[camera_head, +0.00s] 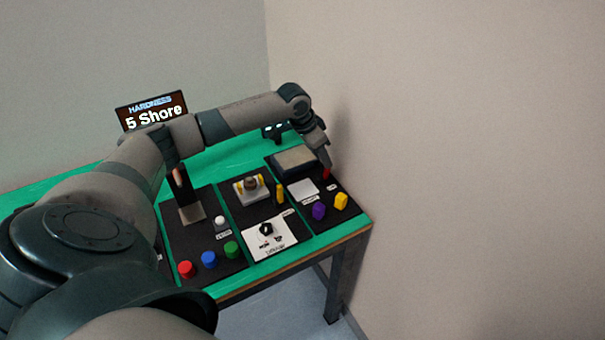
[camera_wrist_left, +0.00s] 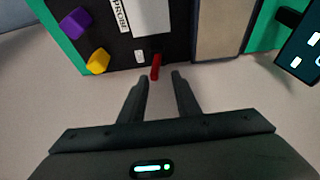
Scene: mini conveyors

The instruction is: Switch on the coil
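A small red lever (camera_head: 326,173) stands on the right black panel, near its right edge. In the left wrist view the red lever (camera_wrist_left: 155,67) lies just beyond and between my left fingertips. My left gripper (camera_wrist_left: 160,76) is open and empty, its fingers apart. In the head view my left gripper (camera_head: 325,162) reaches down over the panel's far right side, at the red lever; contact cannot be told. The middle panel carries a white block with a brown round part (camera_head: 251,184) and a yellow lever (camera_head: 280,194). Which part is the coil cannot be told. My right gripper is not in view.
Purple (camera_head: 318,211) and yellow (camera_head: 341,201) knobs sit at the right panel's front, with a grey pad (camera_head: 295,160) behind. Red, blue and green buttons (camera_head: 231,249) line the left panel. A display (camera_head: 152,110) reads "5 Shore". The wall stands close right of the table (camera_head: 357,213).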

